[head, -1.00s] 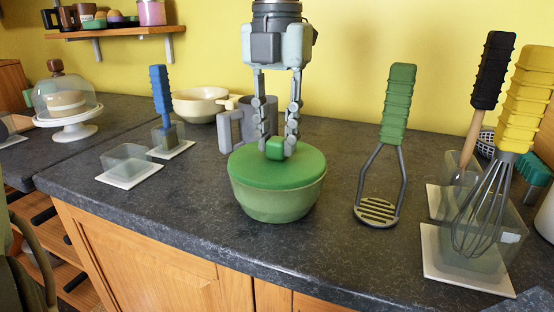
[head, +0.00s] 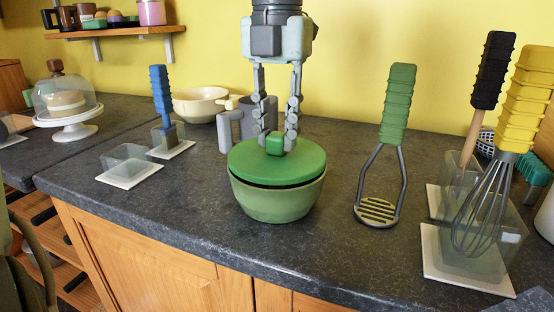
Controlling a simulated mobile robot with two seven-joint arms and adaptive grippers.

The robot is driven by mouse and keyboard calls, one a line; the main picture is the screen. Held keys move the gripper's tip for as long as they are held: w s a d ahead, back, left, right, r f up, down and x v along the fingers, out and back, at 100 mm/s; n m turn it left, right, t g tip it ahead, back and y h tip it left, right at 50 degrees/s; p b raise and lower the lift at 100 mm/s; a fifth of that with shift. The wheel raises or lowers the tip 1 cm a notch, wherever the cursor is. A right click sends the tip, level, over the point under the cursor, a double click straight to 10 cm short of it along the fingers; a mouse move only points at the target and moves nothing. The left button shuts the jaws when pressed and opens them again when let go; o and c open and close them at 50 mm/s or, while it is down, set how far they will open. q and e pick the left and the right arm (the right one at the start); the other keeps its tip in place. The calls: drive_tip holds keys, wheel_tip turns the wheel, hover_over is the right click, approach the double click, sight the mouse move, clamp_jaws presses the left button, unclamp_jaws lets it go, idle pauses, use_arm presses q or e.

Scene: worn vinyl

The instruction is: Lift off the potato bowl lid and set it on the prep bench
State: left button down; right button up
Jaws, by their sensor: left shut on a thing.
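The green bowl (head: 277,204) stands on the dark speckled worktop, in the middle of the head view. Its darker green lid (head: 250,162) is just above the rim, with a thin dark gap between them along the front. My left gripper (head: 277,144) points straight down from above and is shut on the lid's green block knob. The lid looks nearly level. The inside of the bowl is hidden under the lid. My right gripper is not in view.
A clear holder (head: 127,160) and a cream pan (head: 200,106) are to the left. Worktop (head: 185,205) left of the bowl is bare.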

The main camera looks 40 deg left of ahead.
use_arm(q)
drive_tip(key=shift+r, duration=2.05)
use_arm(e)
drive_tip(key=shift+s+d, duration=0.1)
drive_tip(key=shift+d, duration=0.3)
use_arm(q)
drive_tip(key=shift+a, duration=0.1)
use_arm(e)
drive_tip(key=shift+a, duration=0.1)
use_arm(q)
drive_tip(key=s+a+f+n, duration=0.2)
drive_tip(key=s+a+n, duration=0.2)
drive_tip(key=a, duration=0.4)
drive_tip(key=s+a+f+n, duration=0.3)
drive_tip(key=s+a+n, duration=0.2)
drive_tip(key=a, duration=0.4)
drive_tip(key=shift+s+a+f, duration=0.15)
drive_tip(key=shift+s+a, duration=0.1)
drive_tip(key=shift+s, duration=0.1)
